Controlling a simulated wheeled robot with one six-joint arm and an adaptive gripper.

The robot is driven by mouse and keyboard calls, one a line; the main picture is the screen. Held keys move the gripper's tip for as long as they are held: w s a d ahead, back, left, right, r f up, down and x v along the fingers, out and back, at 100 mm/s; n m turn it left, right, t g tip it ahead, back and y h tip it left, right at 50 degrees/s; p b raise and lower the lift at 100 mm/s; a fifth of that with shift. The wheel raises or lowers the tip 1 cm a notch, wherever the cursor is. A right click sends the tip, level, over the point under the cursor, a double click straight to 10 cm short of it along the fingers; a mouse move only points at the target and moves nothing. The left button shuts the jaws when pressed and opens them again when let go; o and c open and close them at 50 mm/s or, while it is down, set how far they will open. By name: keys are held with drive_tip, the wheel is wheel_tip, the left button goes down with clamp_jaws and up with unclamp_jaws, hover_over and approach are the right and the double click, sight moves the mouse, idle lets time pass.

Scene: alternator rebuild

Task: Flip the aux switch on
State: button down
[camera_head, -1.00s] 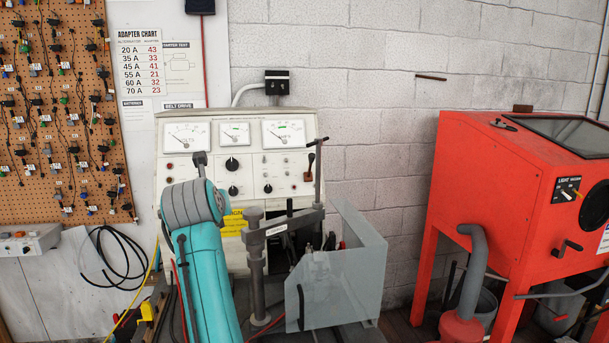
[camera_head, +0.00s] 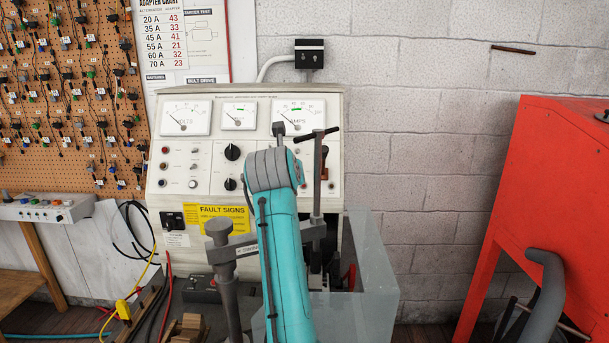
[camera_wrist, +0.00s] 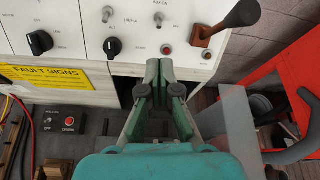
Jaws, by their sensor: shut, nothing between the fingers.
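The cream test bench panel (camera_head: 210,200) stands straight ahead, with meters, knobs and small switches. In the wrist view, two small metal toggles, a left one (camera_wrist: 107,14) and a right one (camera_wrist: 158,19), sit near the top of the panel (camera_wrist: 75,45).
A large black-knobbed lever (camera_wrist: 236,17) rises right of the toggles. Black knobs (camera_wrist: 112,47) and a red button (camera_wrist: 167,50) lie close by. A grey clear guard (camera_head: 372,265) and a clamp post (camera_head: 222,255) stand before the bench. A red cabinet (camera_head: 550,190) is at right.

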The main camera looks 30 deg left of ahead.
drive_tip(key=x, duration=0.9)
drive_tip(key=shift+w+a, duration=0.1)
drive_tip(key=shift+a, duration=0.05)
